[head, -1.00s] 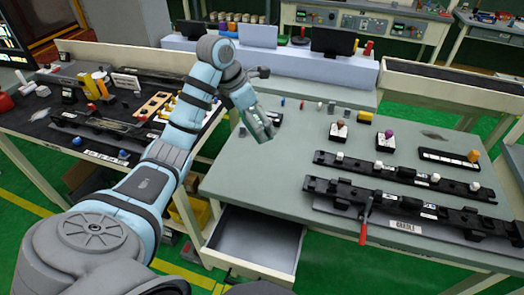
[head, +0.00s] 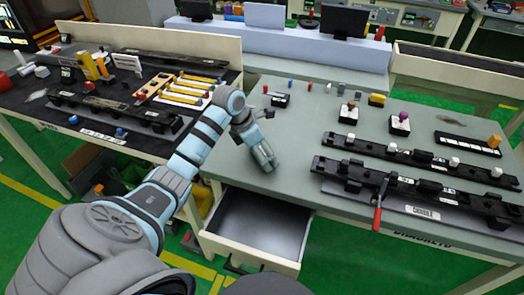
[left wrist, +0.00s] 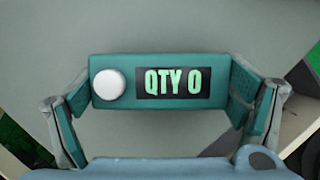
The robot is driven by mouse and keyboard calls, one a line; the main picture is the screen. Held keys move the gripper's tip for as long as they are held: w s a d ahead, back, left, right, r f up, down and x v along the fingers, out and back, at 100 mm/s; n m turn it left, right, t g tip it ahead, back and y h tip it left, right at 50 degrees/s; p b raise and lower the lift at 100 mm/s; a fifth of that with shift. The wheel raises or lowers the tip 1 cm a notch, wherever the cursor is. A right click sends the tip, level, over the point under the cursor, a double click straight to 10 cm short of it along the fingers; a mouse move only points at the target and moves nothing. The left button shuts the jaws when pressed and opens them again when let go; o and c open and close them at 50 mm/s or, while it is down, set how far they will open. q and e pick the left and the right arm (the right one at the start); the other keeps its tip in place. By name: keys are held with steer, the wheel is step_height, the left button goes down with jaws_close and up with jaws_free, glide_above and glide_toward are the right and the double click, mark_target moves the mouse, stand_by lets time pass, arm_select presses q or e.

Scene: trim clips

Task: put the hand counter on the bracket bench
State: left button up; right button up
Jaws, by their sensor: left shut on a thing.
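The hand counter (left wrist: 150,82) is a teal block with a white round button and a green "QTY 0" display, seen in the left wrist view. My left gripper (left wrist: 165,105) is shut on it, a finger at each end. In the head view my left gripper (head: 264,157) is over the left front part of the grey-green bracket bench (head: 300,165). The counter is hard to make out there. Plain grey surface lies behind the counter in the wrist view; I cannot tell whether it touches. My right gripper is not in view.
An open drawer (head: 262,222) juts from the bench front. Two black rails (head: 420,195) and a red-handled tool (head: 378,210) lie at the right. Small blocks stand along the back. The bench between gripper and rails is clear. A dark table (head: 30,95) stands left.

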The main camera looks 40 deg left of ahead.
arm_select(q)
steer(key=shift+f, duration=0.15)
steer(key=o, duration=1)
steer(key=shift+c, duration=0.2)
steer(key=shift+r, duration=0.4)
steer(key=v, duration=1.1)
steer(key=shift+s+r+p, duration=0.25)
steer(key=shift+r+p, duration=0.05)
steer(key=shift+p, duration=0.1)
steer(key=shift+a, duration=0.1)
